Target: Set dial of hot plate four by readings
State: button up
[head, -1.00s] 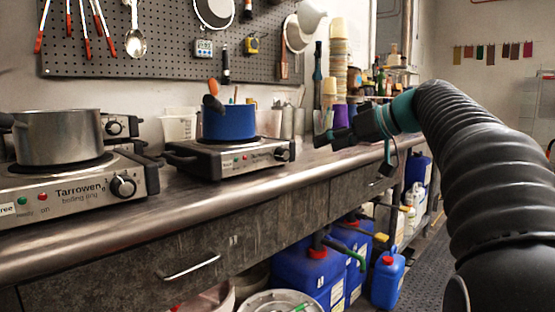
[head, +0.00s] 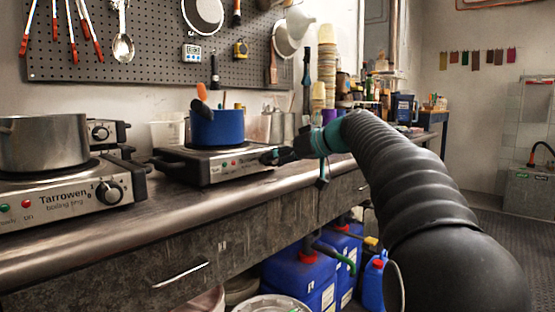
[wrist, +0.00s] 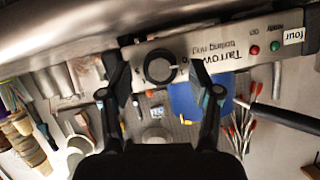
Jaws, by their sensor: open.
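Hot plate four (head: 215,163) stands on the steel bench with a blue pot (head: 216,130) on it. In the wrist view its front panel (wrist: 225,48) appears upside down, with a "four" label (wrist: 293,36) at the right. My gripper (head: 272,156) is open at the right end of the plate's front. In the wrist view my gripper (wrist: 156,75) has one finger on each side of the dial; I cannot tell whether they touch it. The dial's pointer setting is unclear.
Another hot plate (head: 70,200) with a steel pot (head: 42,142) stands at the left. A digital timer (head: 192,54) hangs on the pegboard (head: 150,45). Blue canisters (head: 300,280) stand under the bench. Open floor lies to the right.

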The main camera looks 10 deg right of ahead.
jog(key=shift+w+a+f, duration=0.2)
jog(key=shift+w+a, duration=0.1)
jog(key=c, duration=1.1)
jog(key=shift+c, duration=0.2)
